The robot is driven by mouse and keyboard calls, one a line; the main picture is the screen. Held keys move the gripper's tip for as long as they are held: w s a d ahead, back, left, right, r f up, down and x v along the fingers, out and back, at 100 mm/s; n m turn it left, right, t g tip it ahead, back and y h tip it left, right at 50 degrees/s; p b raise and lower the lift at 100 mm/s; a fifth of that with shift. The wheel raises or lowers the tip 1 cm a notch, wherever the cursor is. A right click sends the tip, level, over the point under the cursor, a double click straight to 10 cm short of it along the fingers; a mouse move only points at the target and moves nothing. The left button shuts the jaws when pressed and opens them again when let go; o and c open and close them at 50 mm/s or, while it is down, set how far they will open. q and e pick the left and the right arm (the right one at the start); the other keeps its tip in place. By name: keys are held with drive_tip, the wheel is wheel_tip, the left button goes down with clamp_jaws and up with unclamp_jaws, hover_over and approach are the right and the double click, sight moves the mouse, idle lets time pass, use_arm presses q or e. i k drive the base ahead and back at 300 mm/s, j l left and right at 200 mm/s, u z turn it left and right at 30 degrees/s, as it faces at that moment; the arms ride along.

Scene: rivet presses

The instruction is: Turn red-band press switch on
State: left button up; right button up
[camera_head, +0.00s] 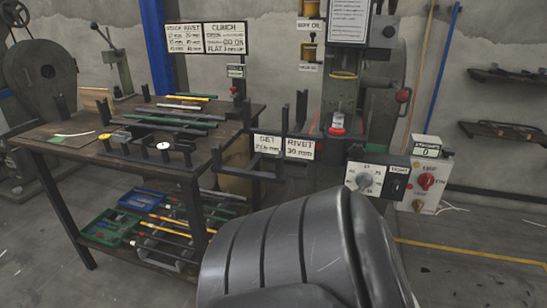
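A grey press (374,85) stands at the back, right of centre. A yellow band (343,76) circles its ram and a red ring (337,130) sits lower at its tool. A white control box (366,178) in front carries a grey round dial (364,181) and a black switch (396,187); the switch position is too small to tell. Behind it, a second box (419,200) has a red rotary knob (427,181) and a display (426,152) that appears to read 0. Neither gripper is in view; a dark link of my arm fills the lower middle.
A wooden bench (75,150) with rods, black posts and brackets stands at left. Its lower shelf holds a blue tray (142,199) and a green tray (108,227). Wall shelves (508,76) hang at right. The floor at lower right is open, crossed by a yellow line.

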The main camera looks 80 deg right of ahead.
sight(426, 179)
drive_tip(key=z, duration=3.75)
